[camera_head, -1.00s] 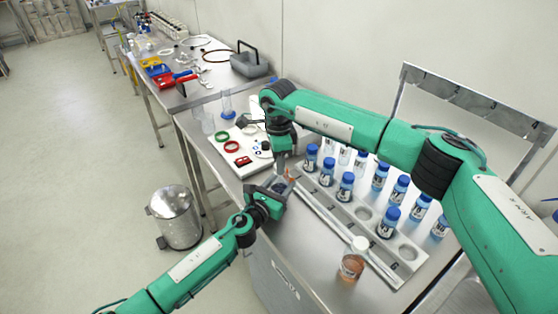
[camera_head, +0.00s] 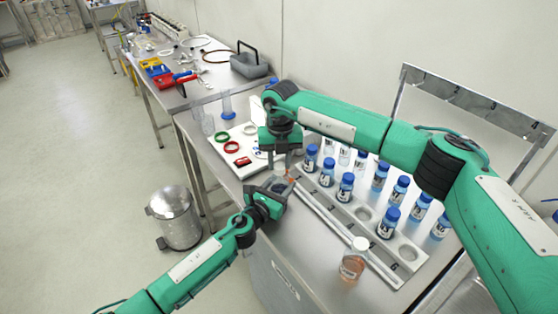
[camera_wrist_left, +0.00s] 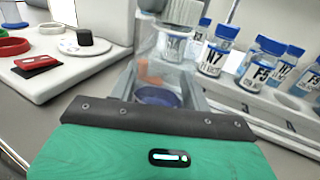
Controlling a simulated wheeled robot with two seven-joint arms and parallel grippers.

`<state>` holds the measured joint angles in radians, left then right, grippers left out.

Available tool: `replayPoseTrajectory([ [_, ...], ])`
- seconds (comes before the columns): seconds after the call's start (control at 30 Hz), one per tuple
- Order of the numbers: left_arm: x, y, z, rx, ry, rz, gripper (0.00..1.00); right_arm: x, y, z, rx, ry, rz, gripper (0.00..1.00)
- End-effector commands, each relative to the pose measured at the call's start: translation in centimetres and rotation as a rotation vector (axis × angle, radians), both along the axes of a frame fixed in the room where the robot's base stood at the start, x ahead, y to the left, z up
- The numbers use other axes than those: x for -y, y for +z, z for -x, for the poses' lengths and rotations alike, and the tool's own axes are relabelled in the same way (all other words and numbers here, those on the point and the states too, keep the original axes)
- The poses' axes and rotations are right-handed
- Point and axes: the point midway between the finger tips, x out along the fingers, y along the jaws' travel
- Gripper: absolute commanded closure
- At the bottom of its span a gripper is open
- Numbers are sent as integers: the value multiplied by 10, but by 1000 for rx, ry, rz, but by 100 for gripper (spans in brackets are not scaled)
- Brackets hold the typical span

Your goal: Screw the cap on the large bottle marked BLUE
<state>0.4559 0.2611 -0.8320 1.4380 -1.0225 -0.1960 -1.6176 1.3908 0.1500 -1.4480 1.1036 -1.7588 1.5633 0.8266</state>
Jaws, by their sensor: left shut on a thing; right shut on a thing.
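My left gripper (camera_head: 277,185) comes in low from the left and is shut on a large clear bottle, which also shows between its fingers in the left wrist view (camera_wrist_left: 165,75). The bottle stands upright, with a blue patch low down and some orange inside or behind it. I cannot read a BLUE marking on it. My right gripper (camera_head: 281,160) points down directly over the bottle, shut on a pale ribbed cap (camera_wrist_left: 183,12) at the bottle's neck. I cannot tell whether the thread is engaged.
A rack (camera_head: 322,207) with several blue-capped small bottles stands close on the right. A white-capped bottle of orange liquid (camera_head: 352,262) stands at its near end. A white board (camera_head: 233,160) with red and green rings lies to the left. A bin (camera_head: 175,218) stands on the floor.

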Motion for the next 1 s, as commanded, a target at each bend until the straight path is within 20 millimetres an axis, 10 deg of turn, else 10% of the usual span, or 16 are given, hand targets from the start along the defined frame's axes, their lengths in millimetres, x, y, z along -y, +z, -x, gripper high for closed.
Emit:
replayPoseTrajectory([
  [1.0,2,-1,1,0,-4,-1,100,4,0,1,3,-1657,-1,90],
])
